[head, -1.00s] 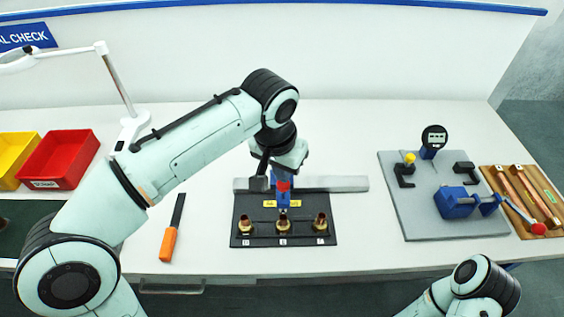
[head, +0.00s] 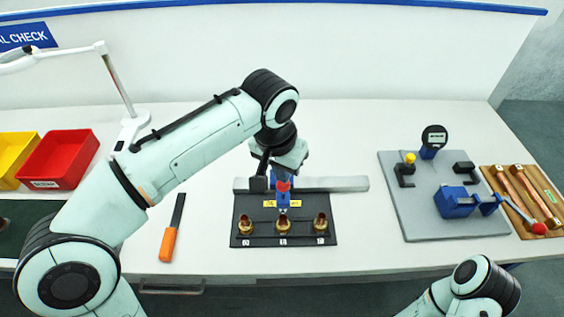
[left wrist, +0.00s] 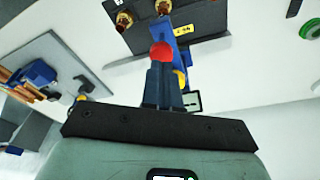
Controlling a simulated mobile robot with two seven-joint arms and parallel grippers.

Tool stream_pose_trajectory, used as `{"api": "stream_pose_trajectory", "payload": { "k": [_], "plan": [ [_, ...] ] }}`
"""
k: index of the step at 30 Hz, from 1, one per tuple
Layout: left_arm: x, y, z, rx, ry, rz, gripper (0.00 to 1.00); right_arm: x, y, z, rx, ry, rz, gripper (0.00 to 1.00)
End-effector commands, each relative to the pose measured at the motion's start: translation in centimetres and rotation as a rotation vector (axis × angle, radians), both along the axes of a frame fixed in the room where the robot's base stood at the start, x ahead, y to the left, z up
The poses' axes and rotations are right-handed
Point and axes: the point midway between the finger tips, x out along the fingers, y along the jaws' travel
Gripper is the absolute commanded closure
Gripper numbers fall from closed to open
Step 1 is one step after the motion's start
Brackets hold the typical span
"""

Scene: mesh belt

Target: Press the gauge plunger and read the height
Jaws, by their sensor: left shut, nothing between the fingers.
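A blue gauge (head: 283,200) stands over the middle of a black plate (head: 240,230). Its red round plunger top (head: 283,187) also shows in the left wrist view (left wrist: 162,52). My left gripper (left wrist: 161,68) is shut and empty, with its fingertips right at the red top. I cannot tell whether they touch it or how far the plunger is down. A small display (left wrist: 193,101) shows partly behind the fingers in the left wrist view; no reading is legible. Three brass fittings, including the middle one (head: 283,222), stand in the plate. My right gripper is out of view.
A grey bar (head: 340,184) lies behind the plate. An orange-handled tool (head: 168,243) lies to the left, with red (head: 60,160) and yellow (head: 14,153) bins beyond. A grey fixture board (head: 410,220) with a dial gauge (head: 434,137) and a wooden tray (head: 545,228) are on the right.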

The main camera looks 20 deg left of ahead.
Motion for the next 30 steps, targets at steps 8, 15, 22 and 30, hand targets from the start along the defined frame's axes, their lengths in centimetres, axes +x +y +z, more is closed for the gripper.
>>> {"api": "stream_pose_trajectory", "payload": {
  "k": [8,15,22,30],
  "plan": [
    [-0.1,0.0,-1.0,0.0,0.002,0.0,1.0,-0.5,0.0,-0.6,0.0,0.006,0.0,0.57],
    [-0.1,0.0,-1.7,0.001,0.002,-0.001,1.0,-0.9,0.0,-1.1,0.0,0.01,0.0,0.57],
    [0.0,0.0,-2.4,0.001,0.002,-0.001,1.0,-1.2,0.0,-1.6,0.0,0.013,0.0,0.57],
    [0.0,0.0,-3.2,0.001,0.002,-0.001,1.0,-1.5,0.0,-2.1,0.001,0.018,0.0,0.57]
  ]
}}
